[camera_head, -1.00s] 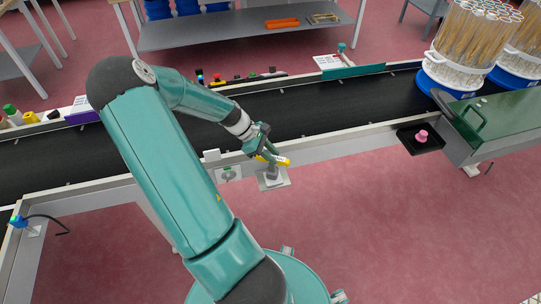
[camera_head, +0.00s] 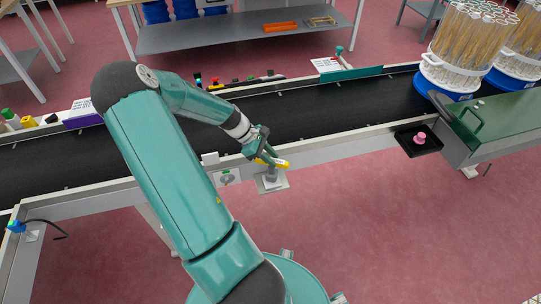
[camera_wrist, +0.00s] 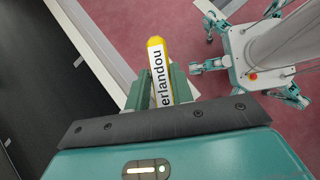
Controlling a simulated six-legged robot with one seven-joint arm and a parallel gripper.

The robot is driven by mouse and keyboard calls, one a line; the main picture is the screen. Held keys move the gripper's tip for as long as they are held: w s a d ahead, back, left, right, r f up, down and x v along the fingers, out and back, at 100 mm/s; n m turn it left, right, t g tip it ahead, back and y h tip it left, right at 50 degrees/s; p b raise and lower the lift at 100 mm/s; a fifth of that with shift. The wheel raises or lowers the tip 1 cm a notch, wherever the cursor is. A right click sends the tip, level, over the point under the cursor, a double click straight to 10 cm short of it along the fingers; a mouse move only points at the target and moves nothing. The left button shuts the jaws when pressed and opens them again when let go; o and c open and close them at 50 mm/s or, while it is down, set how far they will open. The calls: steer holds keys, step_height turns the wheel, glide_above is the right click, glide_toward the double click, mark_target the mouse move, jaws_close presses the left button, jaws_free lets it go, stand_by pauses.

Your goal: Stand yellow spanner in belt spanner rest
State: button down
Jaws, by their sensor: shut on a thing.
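The yellow spanner (camera_head: 271,163) is in my gripper (camera_head: 262,158), in front of the belt's near rail. In the wrist view the spanner (camera_wrist: 157,60) is yellow with a white lettered label, and it lies between the two green fingers of my gripper (camera_wrist: 163,88). The belt spanner rest (camera_head: 270,181) is a small grey post on a plate at the near rail, directly below the spanner in the head view. I cannot tell whether the spanner touches the rest.
The black conveyor belt (camera_head: 330,103) runs behind my gripper. A black tray (camera_head: 419,139) with a pink knob is to the right, beside a green cover (camera_head: 500,125). A small white box with a green button (camera_head: 228,177) sits left of the rest. Red floor lies in front.

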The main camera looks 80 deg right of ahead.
steer(key=shift+f, duration=0.85)
steer(key=c, duration=1.1)
jaws_free()
steer(key=shift+c, duration=0.2)
steer(key=shift+w, duration=0.1)
steer(key=v, duration=1.3)
steer(key=shift+w+r, duration=0.2)
steer(key=shift+r, duration=0.05)
steer(key=shift+a, duration=0.15)
